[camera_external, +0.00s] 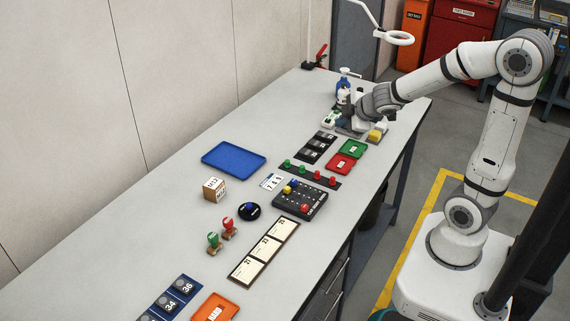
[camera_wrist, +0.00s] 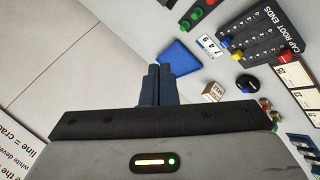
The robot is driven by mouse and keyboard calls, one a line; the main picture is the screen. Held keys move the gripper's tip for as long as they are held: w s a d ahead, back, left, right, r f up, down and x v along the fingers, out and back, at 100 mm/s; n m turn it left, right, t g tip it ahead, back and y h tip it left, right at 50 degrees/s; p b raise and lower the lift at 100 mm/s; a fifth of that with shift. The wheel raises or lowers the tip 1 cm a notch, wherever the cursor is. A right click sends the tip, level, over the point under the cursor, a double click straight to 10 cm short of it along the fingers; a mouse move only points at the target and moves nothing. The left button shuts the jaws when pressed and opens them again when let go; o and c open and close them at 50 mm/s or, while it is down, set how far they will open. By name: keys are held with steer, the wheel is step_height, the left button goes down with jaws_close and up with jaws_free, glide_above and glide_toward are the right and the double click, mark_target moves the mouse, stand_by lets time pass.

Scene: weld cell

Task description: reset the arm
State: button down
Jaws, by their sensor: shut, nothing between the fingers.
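My arm reaches from its base at the right over the far end of the grey workbench (camera_external: 150,235). My gripper (camera_external: 352,124) is low over that end, among small items and bottles, and its fingertips are hard to make out there. In the wrist view my gripper (camera_wrist: 155,72) shows its two dark fingers together with nothing between them. The wrist view looks along the bench toward the blue tray (camera_wrist: 178,58), which lies flat and empty, apart from the fingers in the external view (camera_external: 234,159).
Near my gripper stand a blue bottle (camera_external: 343,84) and a yellow block (camera_external: 376,135). Green (camera_external: 340,164) and red trays, a dark button panel (camera_external: 299,199), a wooden cube (camera_external: 214,189), stamps (camera_external: 229,228) and cards (camera_external: 264,251) cover the bench's middle. The left bench edge is clear.

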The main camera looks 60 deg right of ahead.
steer(key=s+a+r+m+g+y, duration=0.1)
steer(key=s+a+m, duration=0.3)
steer(key=s, duration=0.5)
steer(key=s+a+r+m+g+y, duration=0.1)
steer(key=s+a+m+g, duration=0.3)
steer(key=s+a, duration=0.4)
steer(key=shift+s+a+r+y, duration=0.3)
steer(key=shift+s+y, duration=0.2)
steer(key=shift+s, duration=0.5)
steer(key=shift+d, duration=0.2)
stand_by(0.5)
